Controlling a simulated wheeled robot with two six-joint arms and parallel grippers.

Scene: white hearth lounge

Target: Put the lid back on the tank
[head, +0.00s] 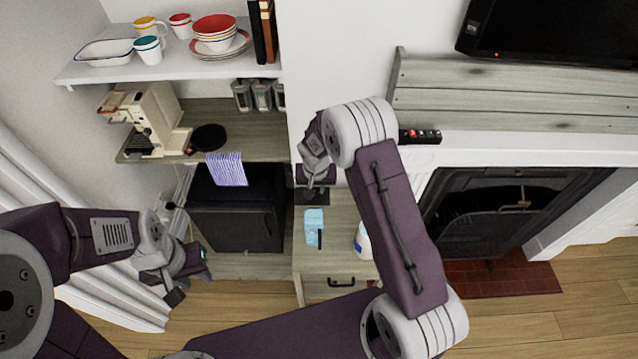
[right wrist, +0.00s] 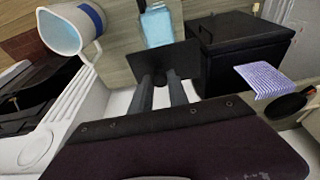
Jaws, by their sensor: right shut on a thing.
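The tank (head: 314,218) is a small light-blue container on the wooden cabinet top; it also shows at the top of the right wrist view (right wrist: 157,26). My right gripper (head: 311,186) is shut on the lid (head: 313,197), a flat dark plate with a small knob. In the right wrist view the fingers pinch the knob, and the lid (right wrist: 180,62) hides the tank's lower part in the picture. The lid appears held above the cabinet, apart from the tank. My left gripper (head: 186,280) is low at the left, away from the tank; its jaw opening is unclear.
A white and blue pitcher (right wrist: 72,32) stands beside the tank, partly behind my right arm in the head view (head: 362,242). A black box-like appliance (head: 236,215) with a striped cloth (head: 227,169) stands to the left. Shelves with an espresso machine (head: 146,118) and dishes are behind.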

